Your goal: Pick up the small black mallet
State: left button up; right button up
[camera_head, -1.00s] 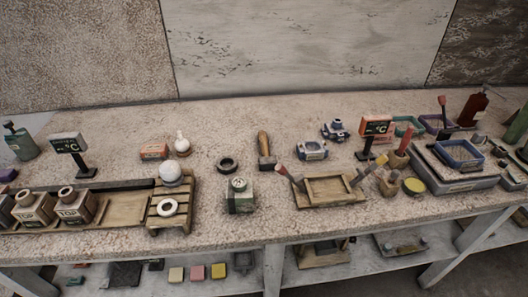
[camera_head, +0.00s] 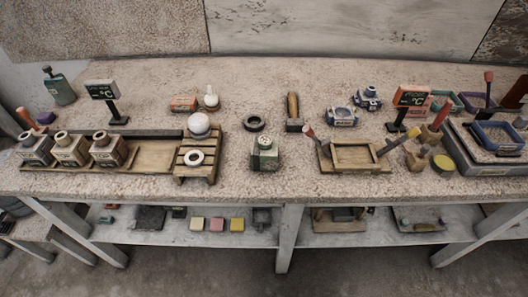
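A small mallet-like tool (camera_head: 293,108) rests on the worktop near the middle of the head view. Its brown wooden handle points up and away, and its dark grey head is at the near end. Nothing is touching it. It is the only thing I see that fits the small black mallet, though its head looks more grey than black. Neither of my grippers shows in the view.
A black ring (camera_head: 255,123) and a green-grey block (camera_head: 265,153) are left of the mallet. A wooden tray (camera_head: 355,168) with upright tools is at its near right. Bottles (camera_head: 70,150) stand on a rack at left. Bare worktop (camera_head: 285,75) lies behind.

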aim_at(294, 124)
jog(key=l+u, duration=0.4)
jog(key=i+l+u, duration=0.1)
jog(key=l+u, duration=0.75)
jog(key=k+j, duration=0.05)
